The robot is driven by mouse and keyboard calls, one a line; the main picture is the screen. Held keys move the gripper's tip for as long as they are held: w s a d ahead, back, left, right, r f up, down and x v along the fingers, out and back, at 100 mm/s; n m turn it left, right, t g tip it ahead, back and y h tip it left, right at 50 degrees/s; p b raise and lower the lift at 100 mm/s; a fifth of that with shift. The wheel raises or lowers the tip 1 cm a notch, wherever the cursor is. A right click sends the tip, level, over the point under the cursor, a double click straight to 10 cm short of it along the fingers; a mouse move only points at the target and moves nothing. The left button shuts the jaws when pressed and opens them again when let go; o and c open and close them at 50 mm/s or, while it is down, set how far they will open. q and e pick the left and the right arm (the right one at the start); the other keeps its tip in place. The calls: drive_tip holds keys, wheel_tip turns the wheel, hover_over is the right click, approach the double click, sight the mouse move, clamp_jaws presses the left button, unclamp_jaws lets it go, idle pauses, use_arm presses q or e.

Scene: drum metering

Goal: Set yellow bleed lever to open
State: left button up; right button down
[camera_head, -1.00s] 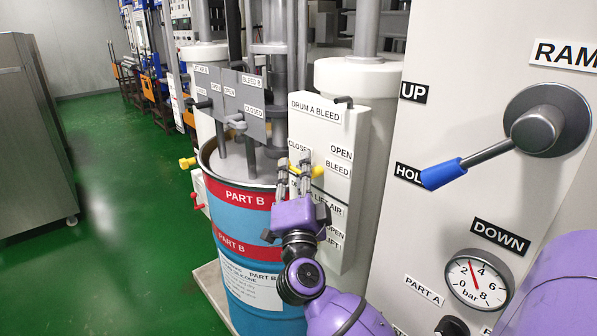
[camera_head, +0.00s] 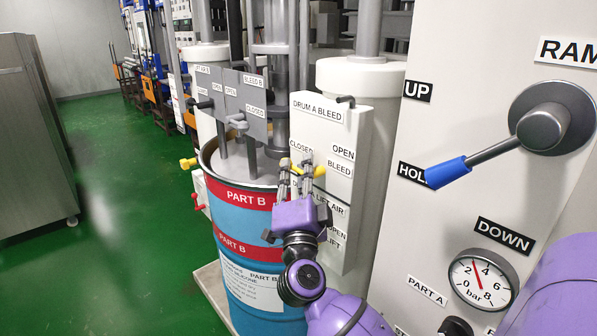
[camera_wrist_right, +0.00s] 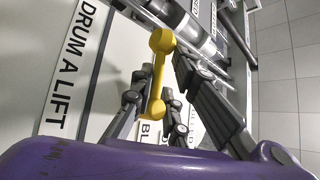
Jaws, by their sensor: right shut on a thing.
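The yellow bleed lever (camera_head: 319,171) is on the white drum A bleed panel (camera_head: 330,222), below the CLOSED label (camera_head: 301,147) and left of the OPEN label (camera_head: 343,152). It lies nearly level, one end pointing right. My right gripper (camera_head: 296,172) is shut on it, with fingers pointing up in front of the panel and hiding its middle. In the right wrist view, the lever (camera_wrist_right: 159,75) runs between the fingers of my right gripper (camera_wrist_right: 165,95), its round knob beyond them. My left gripper is not in view.
A blue PART B drum (camera_head: 235,225) stands just left of the right gripper. Another yellow handle (camera_head: 188,163) and a red one (camera_head: 197,202) stick out left of the drum. A blue-handled ram lever (camera_head: 447,172) and a pressure gauge (camera_head: 482,280) are on the right panel.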

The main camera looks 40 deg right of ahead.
drive_tip(key=shift+d+f, duration=0.15)
drive_tip(key=shift+f, duration=0.25)
drive_tip(key=shift+m+b, duration=0.3)
